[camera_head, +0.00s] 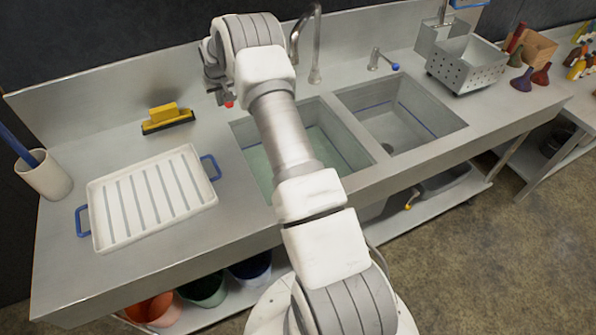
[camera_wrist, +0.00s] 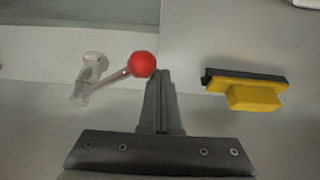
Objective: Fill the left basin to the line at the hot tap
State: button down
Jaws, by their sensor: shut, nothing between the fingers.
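The left basin (camera_head: 322,116) is partly hidden behind my arm in the head view. Greenish water (camera_head: 257,160) lies in it, and a blue line shows on its wall. I cannot tell exactly how the water level sits against the line. The hot tap's red knob (camera_head: 228,104) shows at the back left of the basin. In the wrist view the red knob (camera_wrist: 142,64) sits on a thin lever from a pale tap body (camera_wrist: 88,80). My gripper (camera_wrist: 161,74) is shut and empty, its tips just right of the knob. I cannot tell whether they touch it.
A yellow squeegee (camera_head: 167,117) lies left of the tap; it also shows in the wrist view (camera_wrist: 250,94). A white drying tray (camera_head: 150,198) is further left. The tall spout (camera_head: 316,70), right basin (camera_head: 395,110), blue-tipped tap (camera_head: 380,59) and perforated box (camera_head: 465,66) are right.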

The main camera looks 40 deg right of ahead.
jog(key=shift+s+d+b, duration=0.15)
jog(key=shift+s+d, duration=0.1)
jog(key=shift+s, duration=0.35)
jog(key=shift+s+d+b, duration=0.15)
jog(key=shift+s+d, duration=0.05)
jog(key=shift+s, duration=0.4)
jog(key=s+d, duration=0.1)
jog(key=s+b, duration=0.1)
jog(key=shift+s+d, duration=0.35)
jog(key=shift+d, duration=0.05)
jog(key=shift+s+d+b, duration=0.35)
jog(key=shift+s+d, duration=0.75)
jog(key=shift+d, duration=0.25)
